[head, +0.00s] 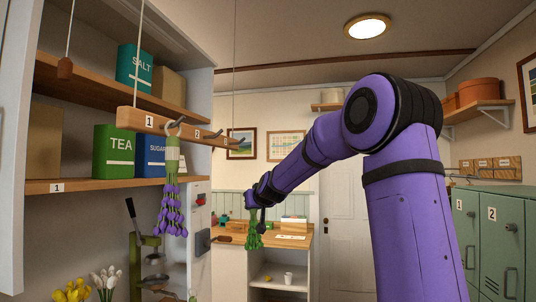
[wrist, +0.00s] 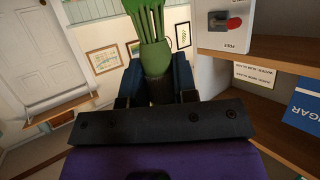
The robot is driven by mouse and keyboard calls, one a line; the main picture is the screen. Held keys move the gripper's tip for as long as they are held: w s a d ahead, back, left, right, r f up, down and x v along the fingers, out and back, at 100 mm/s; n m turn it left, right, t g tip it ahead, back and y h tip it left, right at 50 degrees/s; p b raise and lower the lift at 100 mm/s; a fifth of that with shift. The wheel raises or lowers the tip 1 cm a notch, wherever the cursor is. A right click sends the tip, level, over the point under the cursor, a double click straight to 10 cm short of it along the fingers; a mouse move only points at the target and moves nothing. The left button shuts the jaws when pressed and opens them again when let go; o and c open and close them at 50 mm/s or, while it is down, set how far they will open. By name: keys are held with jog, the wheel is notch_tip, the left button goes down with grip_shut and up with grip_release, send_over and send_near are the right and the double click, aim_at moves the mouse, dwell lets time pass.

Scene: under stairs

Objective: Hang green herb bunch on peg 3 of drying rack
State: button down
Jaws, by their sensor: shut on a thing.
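My gripper (head: 262,203) is shut on the green herb bunch (head: 254,232), whose leafy end hangs down in the head view. In the wrist view the bunch's green stems and wrapped band (wrist: 155,57) show between the fingers (wrist: 156,88). The drying rack (head: 160,125) is a wooden bar hung on cords, left of and above my gripper and apart from it. Labels 1 and 2 show on it. A peg sticks out near its far right end (head: 233,134), but no label 3 is readable. A purple flower bunch (head: 172,205) hangs at peg 1.
Shelves (head: 100,185) with a green tea box (head: 114,151), a blue sugar box (head: 151,155) and a salt box (head: 135,68) stand behind the rack. A wooden counter (head: 300,240) is beyond my gripper. Green lockers (head: 490,240) stand at right. Yellow flowers (head: 72,291) are at lower left.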

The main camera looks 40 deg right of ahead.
jog(key=s+r, duration=0.3)
jog(key=r, duration=0.5)
jog(key=s+d+r, duration=0.1)
jog(key=s+r, duration=0.2)
jog(key=r, duration=0.6)
jog(key=shift+s+r, duration=0.15)
jog(key=shift+s, duration=0.1)
jog(key=shift+a, duration=0.1)
jog(key=w+a+f, duration=0.2)
jog(key=w+a, duration=0.4)
jog(key=w, duration=0.2)
jog(key=shift+f, duration=0.25)
dwell(0.5)
jog(key=shift+a, duration=0.1)
dwell(0.5)
